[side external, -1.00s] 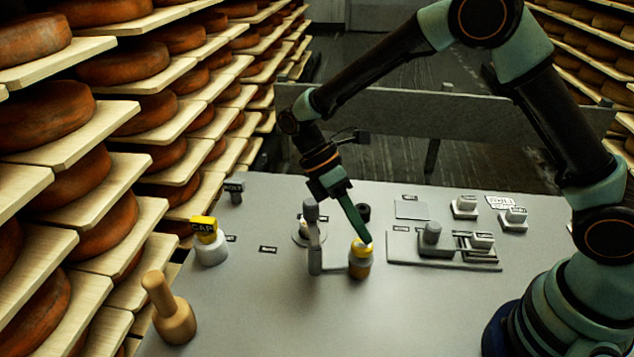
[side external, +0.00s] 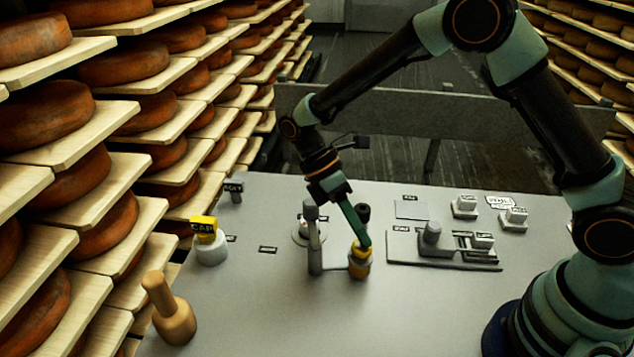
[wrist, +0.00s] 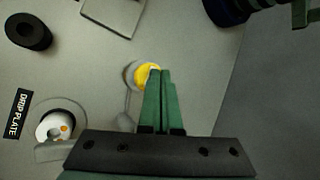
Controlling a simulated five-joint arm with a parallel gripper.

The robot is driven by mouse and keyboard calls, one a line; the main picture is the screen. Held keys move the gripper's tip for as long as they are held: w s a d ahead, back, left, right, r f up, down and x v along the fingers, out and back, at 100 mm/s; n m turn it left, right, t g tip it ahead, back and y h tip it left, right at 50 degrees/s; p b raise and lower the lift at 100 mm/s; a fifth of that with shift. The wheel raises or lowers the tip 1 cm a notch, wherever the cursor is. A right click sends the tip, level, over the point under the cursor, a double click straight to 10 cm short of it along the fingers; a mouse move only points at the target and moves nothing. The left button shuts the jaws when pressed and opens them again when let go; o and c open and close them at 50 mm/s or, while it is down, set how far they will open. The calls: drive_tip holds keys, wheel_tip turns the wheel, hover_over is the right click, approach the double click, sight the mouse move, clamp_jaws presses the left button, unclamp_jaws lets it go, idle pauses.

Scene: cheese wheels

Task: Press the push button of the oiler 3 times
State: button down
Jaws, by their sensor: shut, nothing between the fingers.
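The oiler (side external: 359,269) is a small amber and grey body with a yellow push button on top, standing near the middle of the table. In the wrist view the yellow button (wrist: 143,74) shows at the fingertips, partly covered by them. My gripper (side external: 366,246) is shut and empty, its green fingers slanting down with the tips on or just at the button's top; in the wrist view the fingers (wrist: 161,73) lie side by side. Exact contact is hard to tell.
A grey post (side external: 314,245) stands just left of the oiler, with a black ring (side external: 363,212) behind. A yellow cap block (side external: 203,225) and a wooden peg (side external: 173,318) are at left. A grey fixture plate (side external: 405,248) lies at right. The table front is clear.

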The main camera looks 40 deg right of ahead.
sight(359, 243)
drive_tip(key=shift+f, duration=0.65)
idle(0.5)
drive_tip(key=shift+r, duration=1.3)
drive_tip(key=shift+r, duration=0.1)
drive_tip(key=shift+r, duration=2.45)
drive_tip(key=shift+d+r, duration=0.1)
drive_tip(key=shift+r, duration=0.1)
drive_tip(key=s+d+r+m+t+y, duration=0.2)
drive_tip(key=s+d+r+m+t, duration=0.1)
drive_tip(key=d+r+m+t, duration=0.7)
drive_tip(key=m+t, duration=0.2)
drive_tip(key=m, duration=0.1)
drive_tip(key=shift+s+d+r+m+t, duration=0.2)
drive_tip(key=shift+s+m+t, duration=0.1)
drive_tip(key=shift+m, duration=0.1)
